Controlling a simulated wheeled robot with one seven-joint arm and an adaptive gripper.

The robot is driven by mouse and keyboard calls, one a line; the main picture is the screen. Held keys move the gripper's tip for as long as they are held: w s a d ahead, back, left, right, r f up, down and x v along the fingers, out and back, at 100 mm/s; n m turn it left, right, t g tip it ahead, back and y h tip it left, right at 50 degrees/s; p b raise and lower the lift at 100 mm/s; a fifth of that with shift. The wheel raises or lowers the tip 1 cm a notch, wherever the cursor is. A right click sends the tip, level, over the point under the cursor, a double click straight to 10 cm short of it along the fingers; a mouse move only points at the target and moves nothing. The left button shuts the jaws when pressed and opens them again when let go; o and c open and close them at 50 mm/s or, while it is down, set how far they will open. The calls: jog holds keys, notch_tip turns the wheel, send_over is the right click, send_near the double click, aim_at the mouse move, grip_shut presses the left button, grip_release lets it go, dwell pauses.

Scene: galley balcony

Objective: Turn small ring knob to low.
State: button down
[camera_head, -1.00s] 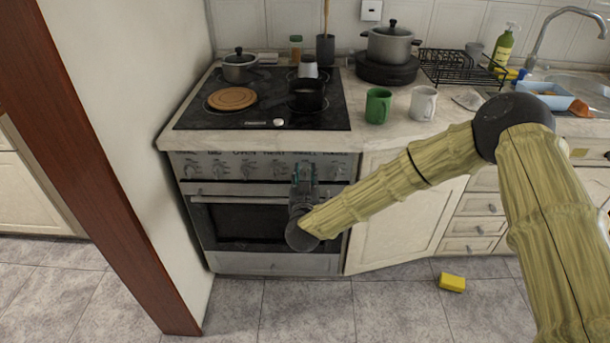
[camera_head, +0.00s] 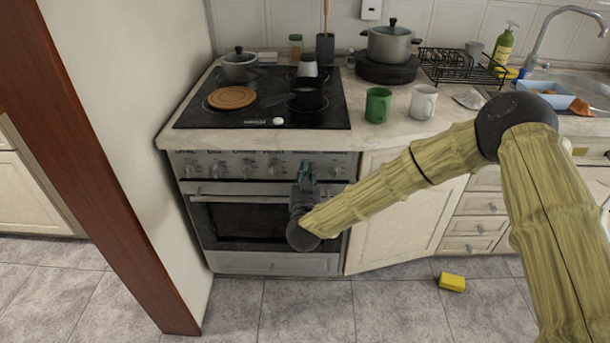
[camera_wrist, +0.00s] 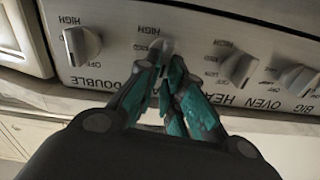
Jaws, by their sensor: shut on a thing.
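My gripper (camera_head: 308,170) is at the stove's front panel (camera_head: 232,165), between the knobs on its right side. In the wrist view, its teal fingertips (camera_wrist: 166,62) are closed around a pale knob (camera_wrist: 160,46), which is largely hidden by them. A second knob (camera_wrist: 82,45) is to the left, and another knob (camera_wrist: 232,62) is to the right, both free of the fingers.
The oven handle (camera_head: 240,199) runs just below the panel. A black pan (camera_head: 307,95), a grey pot (camera_head: 240,68) and a wooden lid (camera_head: 231,97) are on the cooktop. Green (camera_head: 378,105) and white (camera_head: 423,102) mugs stand on the counter. A yellow sponge (camera_head: 452,282) lies on the floor.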

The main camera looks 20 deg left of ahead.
jog(key=m, duration=0.1)
jog(key=m+b, duration=0.1)
jog(key=m, duration=0.1)
jog(key=shift+d+f, duration=0.2)
jog(key=shift+d, duration=0.1)
jog(key=shift+w+d+f+m+b, duration=0.1)
jog(key=shift+m+b, duration=0.2)
jog(key=shift+m, duration=0.7)
jog(key=shift+d+m+b, duration=0.1)
jog(key=shift+m+b, duration=0.15)
jog(key=shift+m, duration=0.75)
jog(key=c, duration=1.5)
grip_release()
jog(key=shift+c, duration=0.2)
jog(key=v, duration=1.2)
jog(key=shift+d, duration=0.1)
